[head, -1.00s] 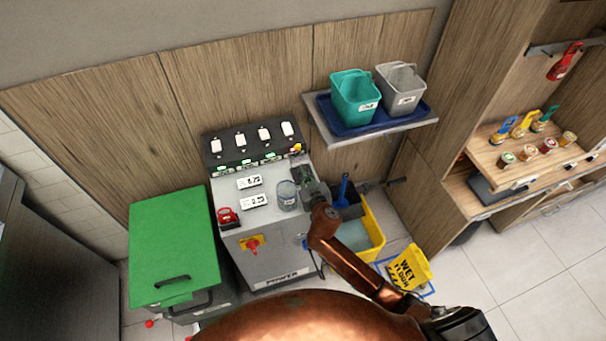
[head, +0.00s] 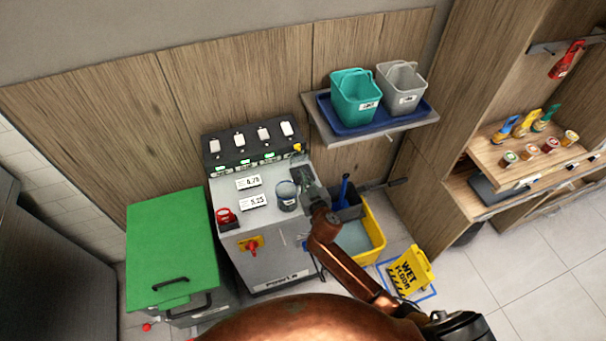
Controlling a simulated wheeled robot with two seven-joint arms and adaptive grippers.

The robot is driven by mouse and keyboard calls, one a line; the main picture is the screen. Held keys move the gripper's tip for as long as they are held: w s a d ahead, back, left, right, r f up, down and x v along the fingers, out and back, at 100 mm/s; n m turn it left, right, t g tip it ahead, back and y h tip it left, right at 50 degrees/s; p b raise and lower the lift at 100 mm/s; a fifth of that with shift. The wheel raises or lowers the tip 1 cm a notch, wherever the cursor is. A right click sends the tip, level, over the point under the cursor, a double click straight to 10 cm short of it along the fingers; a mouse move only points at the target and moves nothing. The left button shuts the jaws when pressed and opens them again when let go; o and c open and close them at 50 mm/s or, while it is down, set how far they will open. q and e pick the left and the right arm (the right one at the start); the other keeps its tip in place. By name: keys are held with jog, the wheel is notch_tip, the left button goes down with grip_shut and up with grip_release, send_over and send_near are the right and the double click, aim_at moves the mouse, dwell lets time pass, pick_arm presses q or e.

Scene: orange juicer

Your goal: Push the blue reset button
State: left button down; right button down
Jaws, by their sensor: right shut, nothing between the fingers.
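The grey machine (head: 270,262) stands against the wood-panelled wall. Its back panel (head: 252,148) carries a row of white switches with small lit indicators below. Two white displays (head: 249,182) and a grey-blue cup-like container (head: 286,196) are on its top. My right gripper (head: 306,184) is shut and empty, low over the right part of the top, just right of the container. I cannot tell whether it touches the surface. I cannot clearly make out a blue reset button; my right gripper and arm cover part of the machine's right side. My left gripper is not in view.
A red object (head: 226,216) sits on the machine's left edge, with a red knob (head: 252,246) on its front. A green-lidded bin (head: 172,245) stands left. A yellow mop bucket (head: 370,228) and wet-floor sign (head: 410,270) stand right. A shelf (head: 375,130) holds two buckets.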

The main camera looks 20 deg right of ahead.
aim_at(297, 160)
jog(key=shift+s+d+f, duration=0.1)
jog(key=shift+s+f, duration=0.1)
jog(key=shift+f, duration=0.45)
jog(key=r+p, duration=0.2)
jog(key=r, duration=0.1)
jog(key=r+p, duration=0.2)
jog(key=shift+w+a, duration=0.25)
jog(key=shift+a, duration=0.05)
jog(key=v, duration=1)
jog(key=shift+r, duration=0.2)
